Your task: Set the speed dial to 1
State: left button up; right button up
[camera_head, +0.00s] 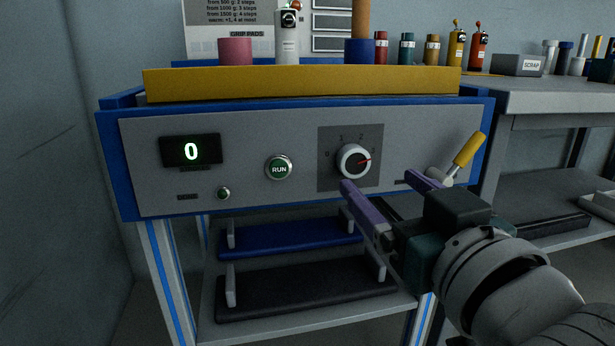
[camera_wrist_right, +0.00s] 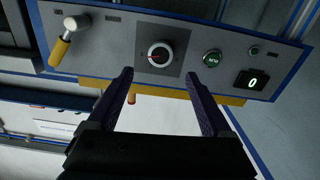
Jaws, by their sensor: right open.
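The speed dial (camera_head: 354,161) is a round knob with a white rim on a dark grey square of the machine's front panel. Its scale runs 0, 1, 2, 3, and its red pointer aims right, close to the 3. In the right wrist view the dial (camera_wrist_right: 160,54) appears upside down, just beyond and between the fingertips. My right gripper (camera_head: 379,182) is open and empty, with purple fingers pointing at the panel, slightly below and right of the dial. The wrist view also shows the open gripper (camera_wrist_right: 158,72), apart from the dial. My left gripper is not in view.
Left of the dial are a green RUN button (camera_head: 279,168) and a display reading 0 (camera_head: 191,151). A yellow-handled lever (camera_head: 467,150) sticks out at the panel's right, close to my right gripper. A yellow bar (camera_head: 300,82) runs along the top.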

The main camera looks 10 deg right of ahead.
aim_at(356, 161)
jog(key=w+b, duration=0.2)
jog(key=w, duration=0.4)
jog(key=shift+a+f, duration=0.1)
jog(key=shift+a, duration=0.05)
jog(key=shift+w+b, duration=0.35)
jog(key=shift+w, duration=0.4)
grip_shut()
